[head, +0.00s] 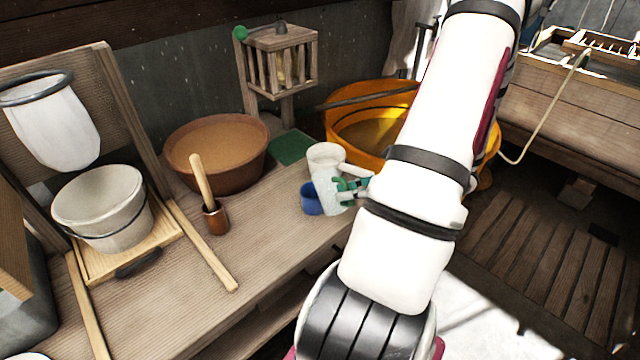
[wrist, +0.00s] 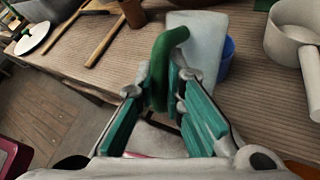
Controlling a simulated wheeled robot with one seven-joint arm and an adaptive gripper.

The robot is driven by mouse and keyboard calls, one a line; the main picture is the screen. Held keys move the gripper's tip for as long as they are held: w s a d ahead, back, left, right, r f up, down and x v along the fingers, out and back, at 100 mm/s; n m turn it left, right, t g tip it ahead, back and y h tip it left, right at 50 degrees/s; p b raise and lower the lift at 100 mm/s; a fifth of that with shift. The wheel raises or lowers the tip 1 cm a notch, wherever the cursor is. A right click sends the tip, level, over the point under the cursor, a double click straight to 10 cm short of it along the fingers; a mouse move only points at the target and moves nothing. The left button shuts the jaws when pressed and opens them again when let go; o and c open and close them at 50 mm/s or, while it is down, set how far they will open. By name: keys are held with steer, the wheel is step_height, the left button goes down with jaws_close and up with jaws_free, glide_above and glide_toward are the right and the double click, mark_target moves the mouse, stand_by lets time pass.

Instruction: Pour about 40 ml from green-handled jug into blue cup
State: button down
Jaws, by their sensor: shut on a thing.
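The green-handled jug is a white vessel (head: 327,193) near the front edge of the bench. It also shows in the wrist view (wrist: 198,45), with its green handle (wrist: 160,62) toward me. My gripper (head: 351,185) is shut on that handle, and its fingers stand on either side of it in the wrist view (wrist: 161,88). The jug looks about upright; I cannot tell if it touches the bench. The blue cup (head: 311,199) stands just left of the jug in the head view and is partly hidden behind it in the wrist view (wrist: 228,56). The contents of both are not visible.
A white handled pan (head: 324,153) stands close behind the jug. A brown basin (head: 187,150), a wooden pestle in a brown cup (head: 214,219) and a bucket (head: 140,222) are to the left. An orange tub (head: 340,127) is behind. The bench front is clear.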

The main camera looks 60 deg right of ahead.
mark_target(335, 177)
steer(key=shift+w+d+r+g+p, duration=0.1)
steer(key=shift+w+r+g+p, duration=0.2)
steer(key=shift+r+p, duration=0.25)
steer(key=shift+w+d+r+g+p, duration=0.1)
steer(key=shift+w+r+g+p, duration=0.2)
steer(key=shift+r, duration=0.35)
steer(key=shift+w+d+r+m+g+p, duration=0.15)
steer(key=shift+w+r+m+g+p, duration=0.5)
steer(key=shift+p, duration=0.55)
steer(key=shift+w+d+f+m+g+y+p, duration=0.1)
steer(key=shift+w+d+m+g+y+p, duration=0.1)
steer(key=shift+w+g+p, duration=0.35)
steer(key=shift+w+d+f+m+g+y+p, duration=0.15)
steer(key=shift+g+p, duration=0.2)
steer(key=shift+g, duration=0.45)
steer(key=shift+w, duration=0.15)
steer(key=shift+w+r+g+p, duration=0.15)
steer(key=shift+r+g+p, duration=0.1)
steer(key=shift+g+p, duration=0.05)
steer(key=shift+w+d+r+m+g+p, duration=0.1)
steer(key=shift+w+r+m+g+p, duration=0.2)
steer(key=shift+w+r+m+g, duration=0.25)
steer(key=shift+s+f, duration=0.15)
steer(key=shift+s+a+g, duration=0.3)
steer(key=shift+s+g, duration=0.05)
steer(key=shift+s, duration=0.55)
steer(key=shift+w+d+f+g+y+b, duration=0.15)
steer(key=shift+w+g+y+b, duration=0.1)
steer(key=shift+w+g+b, duration=0.2)
